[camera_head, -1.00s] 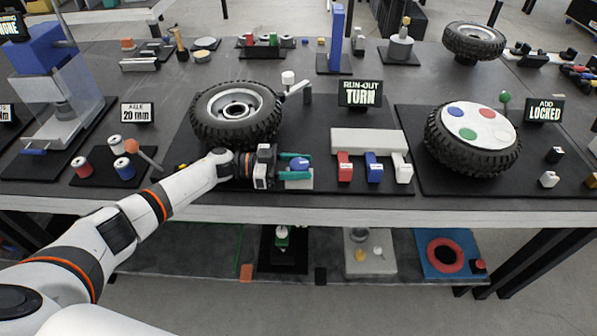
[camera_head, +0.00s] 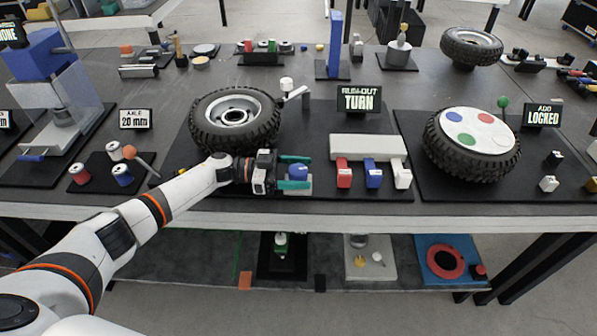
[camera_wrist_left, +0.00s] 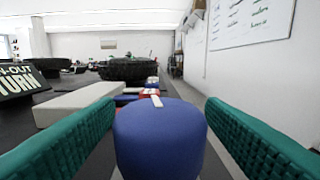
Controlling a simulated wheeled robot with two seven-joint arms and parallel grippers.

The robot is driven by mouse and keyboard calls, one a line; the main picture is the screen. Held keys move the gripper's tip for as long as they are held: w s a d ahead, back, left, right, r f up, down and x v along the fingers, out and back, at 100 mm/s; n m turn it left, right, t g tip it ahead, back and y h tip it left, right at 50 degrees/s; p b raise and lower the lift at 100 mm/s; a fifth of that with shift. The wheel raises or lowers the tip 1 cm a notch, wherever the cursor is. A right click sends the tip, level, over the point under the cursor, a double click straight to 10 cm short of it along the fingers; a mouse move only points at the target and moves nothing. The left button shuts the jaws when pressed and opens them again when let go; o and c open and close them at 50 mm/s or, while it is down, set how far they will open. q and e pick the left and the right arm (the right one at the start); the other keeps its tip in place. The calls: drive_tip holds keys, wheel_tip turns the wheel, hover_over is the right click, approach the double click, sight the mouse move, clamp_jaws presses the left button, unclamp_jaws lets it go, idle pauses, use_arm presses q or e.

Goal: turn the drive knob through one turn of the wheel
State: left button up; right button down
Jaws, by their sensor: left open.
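The drive knob (camera_head: 298,170) is a blue round knob on a pale base near the bench's front edge. It also shows large in the left wrist view (camera_wrist_left: 158,142), with a white pointer mark on top. My left gripper (camera_head: 296,172) has its green fingers on either side of the knob, open, with gaps visible in the left wrist view (camera_wrist_left: 160,140). The wheel (camera_head: 235,118), a black tyre with a pale rim, lies flat behind the gripper. The run-out sign (camera_head: 359,99) reads TURN. My right gripper is not in view.
Red, blue and white blocks (camera_head: 373,174) stand right of the knob below a pale bar (camera_head: 368,147). A second tyre with a coloured disc (camera_head: 472,142) is farther right, by a LOCKED sign (camera_head: 543,115). Red and blue spools (camera_head: 80,172) stand at left.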

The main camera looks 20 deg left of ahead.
use_arm(q)
wheel_tip(320, 180, up, 10)
drive_tip(key=shift+f+p, duration=0.1)
drive_tip(key=shift+p, duration=0.25)
drive_tip(key=shift+c, duration=0.2)
drive_tip(key=shift+s+d+f, duration=0.1)
drive_tip(key=shift+d+f, duration=0.05)
drive_tip(key=shift+d, duration=0.25)
drive_tip(key=s+d+f+n+t+h, duration=0.1)
drive_tip(key=s+d+f+t, duration=0.2)
drive_tip(key=d, duration=0.4)
drive_tip(key=n+t+y, duration=1)
drive_tip(key=n+y, duration=0.2)
drive_tip(key=y, duration=0.4)
approach(301, 170)
drive_tip(key=w, duration=0.3)
drive_tip(key=w+f, duration=0.1)
drive_tip(key=w, duration=0.6)
drive_tip(key=shift+d+f, duration=0.2)
drive_tip(key=shift+d, duration=0.1)
